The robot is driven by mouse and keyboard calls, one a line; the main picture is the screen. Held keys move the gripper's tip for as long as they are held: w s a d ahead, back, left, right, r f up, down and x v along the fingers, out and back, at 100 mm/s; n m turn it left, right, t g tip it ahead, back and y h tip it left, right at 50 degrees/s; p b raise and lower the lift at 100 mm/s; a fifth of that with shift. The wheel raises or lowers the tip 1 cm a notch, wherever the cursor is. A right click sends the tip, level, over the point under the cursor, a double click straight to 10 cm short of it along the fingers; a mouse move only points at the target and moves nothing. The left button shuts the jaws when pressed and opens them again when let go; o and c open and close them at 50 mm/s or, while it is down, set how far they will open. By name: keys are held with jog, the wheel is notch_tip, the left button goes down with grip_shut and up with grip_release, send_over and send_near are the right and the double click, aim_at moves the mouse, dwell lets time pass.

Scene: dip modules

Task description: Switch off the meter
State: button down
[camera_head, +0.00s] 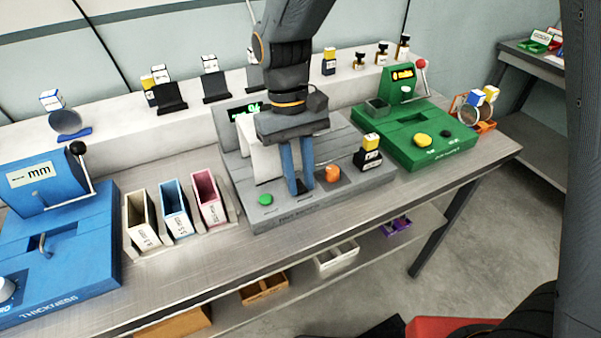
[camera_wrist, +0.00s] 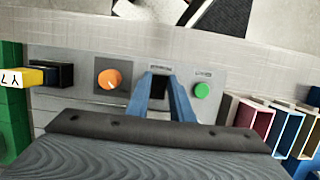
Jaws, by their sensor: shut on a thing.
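The grey meter (camera_head: 345,195) stands mid-bench, its lit green display partly hidden behind my arm. A green button (camera_head: 265,199) is at its front left and an orange knob (camera_head: 332,173) is to the right. My gripper (camera_head: 299,188) points down at the meter's front panel between them, its blue fingers close together. In the wrist view my gripper (camera_wrist: 158,92) is shut on a small black switch (camera_wrist: 159,86), between the orange knob (camera_wrist: 109,79) and the green button (camera_wrist: 202,90). The switch's position cannot be told.
A black block with a yellow-and-white top (camera_head: 370,150) stands on the meter's right end. A green machine (camera_head: 425,140) is to the right. White, blue and pink bins (camera_head: 208,197) and a blue thickness gauge (camera_head: 60,240) are to the left.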

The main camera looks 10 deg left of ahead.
jog(key=c, duration=1.6)
grip_release()
jog(key=shift+o, duration=0.2)
jog(key=shift+b+v, duration=0.65)
jog(key=shift+v, duration=3.3)
jog(key=d+f+m, duration=0.1)
jog(key=d, duration=0.3)
jog(key=d+f+m, duration=0.1)
jog(key=d+f, duration=0.1)
jog(key=d, duration=0.2)
jog(key=d+f+t+y, duration=0.1)
jog(key=d, duration=0.3)
jog(key=shift+w+f+m, duration=0.35)
jog(key=shift+f+m, duration=0.05)
jog(key=s+d+f+m+t, duration=0.1)
jog(key=s+d+f, duration=0.1)
jog(key=d, duration=0.4)
jog(key=s+d+f+m+t, duration=0.1)
jog(key=s+d+f+m, duration=0.1)
jog(key=d, duration=0.5)
jog(key=shift+s+f+m+y, duration=0.3)
jog(key=shift+s+f, duration=0.15)
jog(key=shift+f, duration=0.15)
